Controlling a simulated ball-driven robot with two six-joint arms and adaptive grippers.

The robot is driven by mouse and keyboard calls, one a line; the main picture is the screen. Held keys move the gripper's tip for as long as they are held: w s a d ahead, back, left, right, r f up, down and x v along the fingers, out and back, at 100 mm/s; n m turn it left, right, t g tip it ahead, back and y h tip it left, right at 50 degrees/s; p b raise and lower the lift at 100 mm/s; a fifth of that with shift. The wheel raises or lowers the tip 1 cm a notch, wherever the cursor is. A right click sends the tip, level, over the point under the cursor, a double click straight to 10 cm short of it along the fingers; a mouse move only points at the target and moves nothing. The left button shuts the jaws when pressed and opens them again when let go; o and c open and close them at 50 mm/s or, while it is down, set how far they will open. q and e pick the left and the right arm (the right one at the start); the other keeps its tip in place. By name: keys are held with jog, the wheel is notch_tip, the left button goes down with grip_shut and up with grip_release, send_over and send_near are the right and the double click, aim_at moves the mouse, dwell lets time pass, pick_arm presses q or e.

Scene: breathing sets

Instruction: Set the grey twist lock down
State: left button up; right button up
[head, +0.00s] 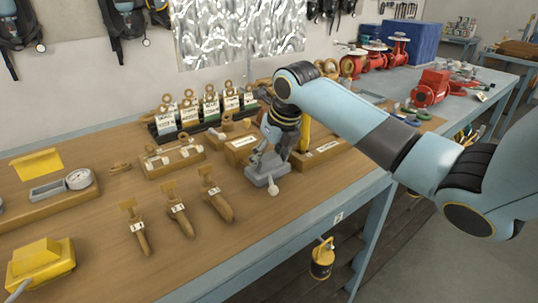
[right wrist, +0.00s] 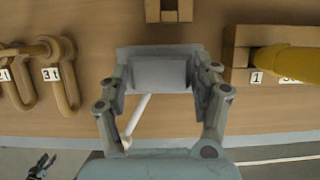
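The grey twist lock (head: 262,177) is a blocky grey piece with a pale lever ending in a ball, at the front middle of the wooden bench top (head: 105,253). It also shows in the right wrist view (right wrist: 160,72), with its pale lever pointing down toward the palm. My right gripper (head: 266,157) comes down on it from above. Its two fingers lie against opposite sides of the block, shut on it. The block's underside is at or just above the wood; I cannot tell whether it touches. My left gripper is not in view.
Several tagged tan tools (head: 178,212) lie to the left. A wooden block with a yellow post (head: 305,134) stands close on the right. Tagged pieces in a black rack (head: 207,109) stand behind. The bench's blue front edge (head: 290,232) is near. Bare wood lies between tools and lock.

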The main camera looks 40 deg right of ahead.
jog(key=o, duration=0.3)
jog(key=shift+o, duration=0.2)
jog(key=shift+r, duration=0.3)
jog(key=v, duration=1.1)
jog(key=shift+s+r, duration=0.25)
jog(key=shift+r, duration=0.05)
